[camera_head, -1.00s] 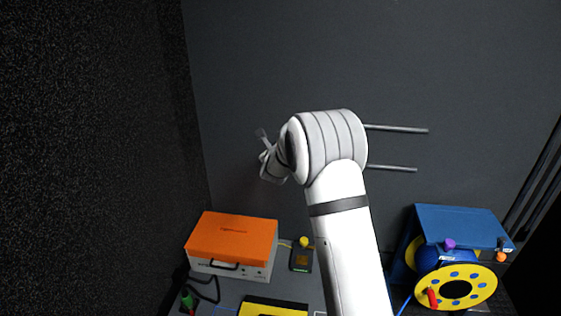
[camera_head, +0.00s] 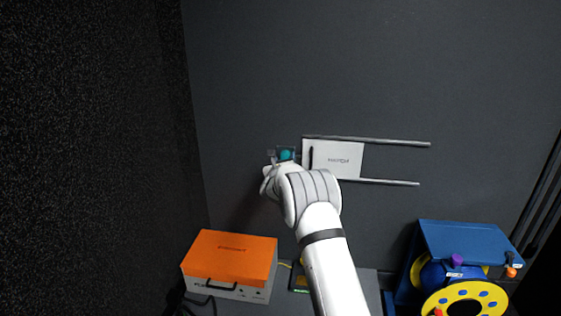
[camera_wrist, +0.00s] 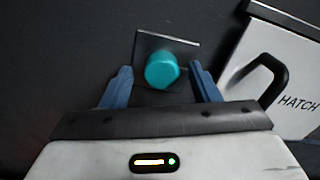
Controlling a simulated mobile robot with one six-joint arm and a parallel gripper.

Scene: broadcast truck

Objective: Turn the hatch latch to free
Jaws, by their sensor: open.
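The hatch latch is a teal round knob (camera_wrist: 162,70) on a dark square plate (camera_wrist: 183,45) on the wall. The knob also shows in the head view (camera_head: 286,155), just above my wrist. My gripper (camera_wrist: 162,84) is open, with its blue fingers on either side of the knob in the wrist view. I cannot tell whether the fingers touch it. The white hatch panel (camera_head: 340,159) has a dark handle (camera_wrist: 267,78) and the word HATCH, and lies just right of the latch.
Two grey rails (camera_head: 390,142) run above and below the hatch to the right. Below are an orange-topped case (camera_head: 231,255) at the left and a blue box (camera_head: 470,242) with a yellow cable reel (camera_head: 438,303) at the right. The wall above is clear.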

